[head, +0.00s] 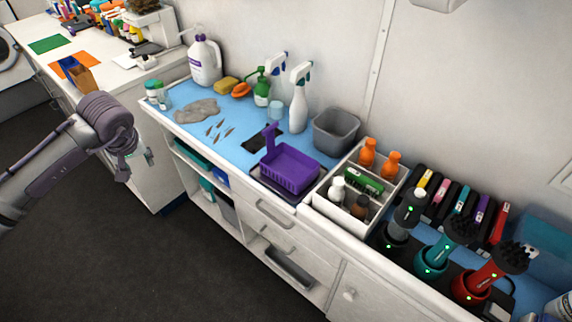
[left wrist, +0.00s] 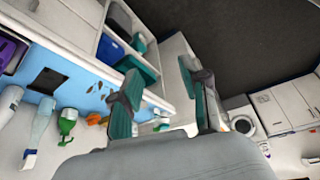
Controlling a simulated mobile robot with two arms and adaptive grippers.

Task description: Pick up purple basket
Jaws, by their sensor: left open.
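The purple basket (head: 290,172) sits on the blue-topped counter, at its front edge left of the white divided caddy. Its handle stands up at the left end. In the left wrist view a part of the purple basket (left wrist: 9,52) shows at the left edge, cut off by the frame. My left gripper (head: 146,158) is in front of the counter's left end, well to the left of the basket and apart from it. In the left wrist view its two teal-padded fingers (left wrist: 158,68) are spread with nothing between them. My right gripper is in neither view.
A grey bin (head: 336,131) and spray bottles (head: 299,100) stand behind the basket. The white caddy (head: 325,207) with bottles is close on its right. A black pad (head: 262,138) lies to its left. The floor (head: 130,260) in front is clear.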

